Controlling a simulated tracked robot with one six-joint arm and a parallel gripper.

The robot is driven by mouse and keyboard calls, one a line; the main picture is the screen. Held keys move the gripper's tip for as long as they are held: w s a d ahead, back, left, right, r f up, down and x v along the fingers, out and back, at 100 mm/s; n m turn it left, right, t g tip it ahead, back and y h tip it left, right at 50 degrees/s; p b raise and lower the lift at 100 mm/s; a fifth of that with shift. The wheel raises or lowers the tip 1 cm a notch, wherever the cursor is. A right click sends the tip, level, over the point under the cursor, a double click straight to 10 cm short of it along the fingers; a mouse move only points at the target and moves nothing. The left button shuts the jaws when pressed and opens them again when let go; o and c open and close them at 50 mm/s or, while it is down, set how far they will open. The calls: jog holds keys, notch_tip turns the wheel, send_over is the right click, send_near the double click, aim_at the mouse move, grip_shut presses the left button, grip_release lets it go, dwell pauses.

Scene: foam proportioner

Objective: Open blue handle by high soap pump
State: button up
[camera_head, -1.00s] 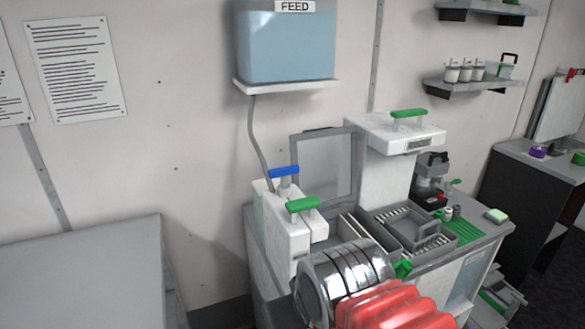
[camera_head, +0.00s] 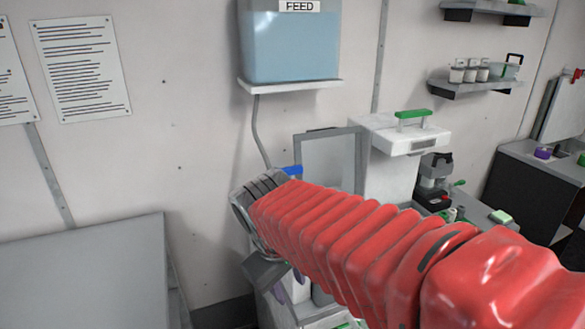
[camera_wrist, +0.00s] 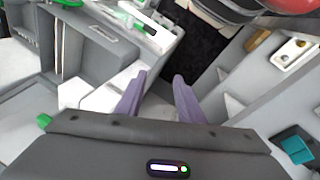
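The blue handle (camera_head: 292,170) sits on top of the white pump unit below the FEED tank; only part of it shows in the head view, behind my red-sleeved arm. The green handle in front of it is hidden there. My gripper (camera_head: 289,284) hangs below my wrist in front of the pump bench, lower than the blue handle. In the wrist view my gripper (camera_wrist: 160,77) has its two purple fingers apart with nothing held between them. I cannot make out the blue handle in the wrist view.
The FEED tank (camera_head: 290,45) stands on a wall shelf (camera_head: 290,85) above. A taller white unit with a green handle (camera_head: 413,114) stands to the right. A grey panel (camera_head: 330,158) rises behind my arm. A grey cabinet (camera_head: 85,270) is at left.

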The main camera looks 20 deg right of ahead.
jog(key=w+a+f+n+g+h, duration=0.15)
jog(key=w+f+n+h, duration=0.3)
jog(key=w, duration=0.75)
jog(key=n+h, duration=0.9)
jog(key=h, duration=0.2)
send_near(303, 167)
jog(key=w+a, duration=0.2)
jog(key=a, duration=0.3)
jog(key=shift+s+d+f+g, duration=0.15)
jog(key=shift+s+f+g, duration=0.1)
jog(key=shift+g, duration=0.2)
jog(key=d, duration=1.3)
jog(key=shift+d, duration=0.4)
jog(key=shift+c, duration=0.2)
